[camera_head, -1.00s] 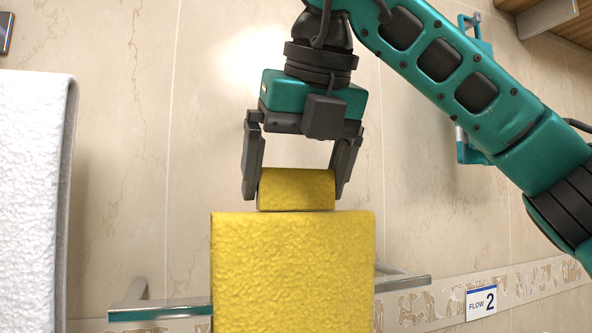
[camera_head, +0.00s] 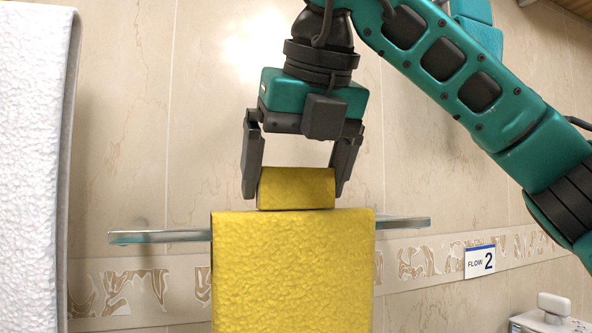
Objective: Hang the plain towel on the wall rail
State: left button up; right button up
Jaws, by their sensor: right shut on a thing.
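The plain yellow towel (camera_head: 292,270) hangs down in the middle of the view, with a narrower yellow roll-like top part (camera_head: 297,189) above its broad face. My right gripper (camera_head: 297,185) comes from above and is shut on that top part, one finger on each side. The metal wall rail (camera_head: 160,237) shows to the left and right of the towel, level with its upper edge. The towel hides the rail's middle, so I cannot tell whether the towel touches it or is in front of it. My left gripper is not in view.
A white textured towel (camera_head: 35,150) hangs at the left edge. A sign reading "FLOW 2" (camera_head: 480,262) is on the wall at the right, by a patterned tile band (camera_head: 420,262). A whitish fixture (camera_head: 553,315) stands at the lower right corner.

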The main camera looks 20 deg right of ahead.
jog(key=shift+f, duration=0.1)
jog(key=o, duration=1.1)
jog(key=shift+c, duration=0.2)
jog(key=p+v, duration=0.4)
jog(key=v, duration=0.9)
jog(key=shift+s+f, duration=0.1)
